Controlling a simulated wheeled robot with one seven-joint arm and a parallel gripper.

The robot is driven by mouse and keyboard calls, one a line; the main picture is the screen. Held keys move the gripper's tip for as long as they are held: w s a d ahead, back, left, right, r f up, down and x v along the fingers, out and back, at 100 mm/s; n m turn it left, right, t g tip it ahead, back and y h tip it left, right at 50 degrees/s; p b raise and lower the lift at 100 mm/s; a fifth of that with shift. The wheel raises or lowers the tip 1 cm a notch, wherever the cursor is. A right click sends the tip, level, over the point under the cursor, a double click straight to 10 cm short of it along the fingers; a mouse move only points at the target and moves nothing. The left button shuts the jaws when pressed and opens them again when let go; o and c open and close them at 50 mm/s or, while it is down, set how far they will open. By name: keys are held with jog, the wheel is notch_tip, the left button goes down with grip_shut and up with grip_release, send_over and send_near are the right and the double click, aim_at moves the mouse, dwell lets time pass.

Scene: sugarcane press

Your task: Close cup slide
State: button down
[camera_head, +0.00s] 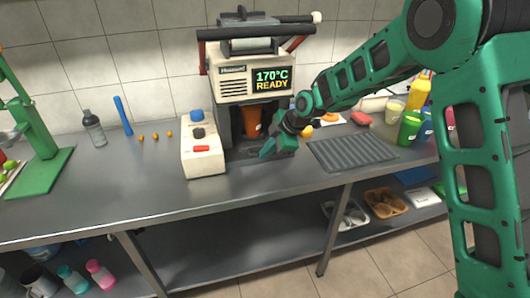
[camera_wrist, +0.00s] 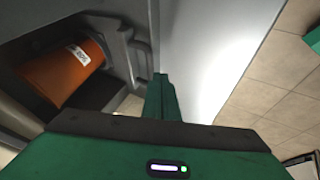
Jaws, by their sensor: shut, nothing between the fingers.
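The cream sealing machine (camera_head: 232,83) stands at the back of the counter, its display reading 170°C READY. An orange cup (camera_head: 252,122) stands in the dark bay under its head; it also shows in the wrist view (camera_wrist: 62,72), set in the grey cup slide (camera_wrist: 122,50). The slide (camera_head: 240,151) reaches out at the machine's front.
A control box (camera_head: 203,150) with blue, black and red buttons stands left of the slide. A ribbed dark mat (camera_head: 350,152) lies to the right. The counter's left front is clear.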

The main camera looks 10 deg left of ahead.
jog(key=s+d, duration=0.1)
jog(key=s+r, duration=0.1)
jog(key=shift+s+d, duration=0.4)
jog(key=d+v, duration=0.1)
jog(key=v, duration=0.8)
jog(key=s+d+r+m+h, duration=0.1)
jog(key=s+d+m, duration=0.25)
jog(key=d, duration=0.55)
jog(key=s+d+r+m+h, duration=0.1)
jog(key=s+d+m+h, duration=0.15)
jog(key=d+m, duration=0.45)
jog(key=s+d+r+m+h, duration=0.1)
jog(key=s+d+m, duration=0.15)
jog(key=d, duration=0.85)
jog(key=s+d+m+g, duration=0.1)
jog(key=s+d+m, duration=0.4)
jog(key=s, duration=0.4)
jog(key=s+d+f+m+g+h, duration=0.1)
jog(key=s+d+m, duration=0.4)
jog(key=s, duration=0.5)
jog(key=s+d+f+m+g, duration=0.1)
jog(key=s+d+m, duration=0.4)
jog(key=s, duration=0.5)
jog(key=shift+f, duration=0.15)
jog(key=shift+s, duration=0.1)
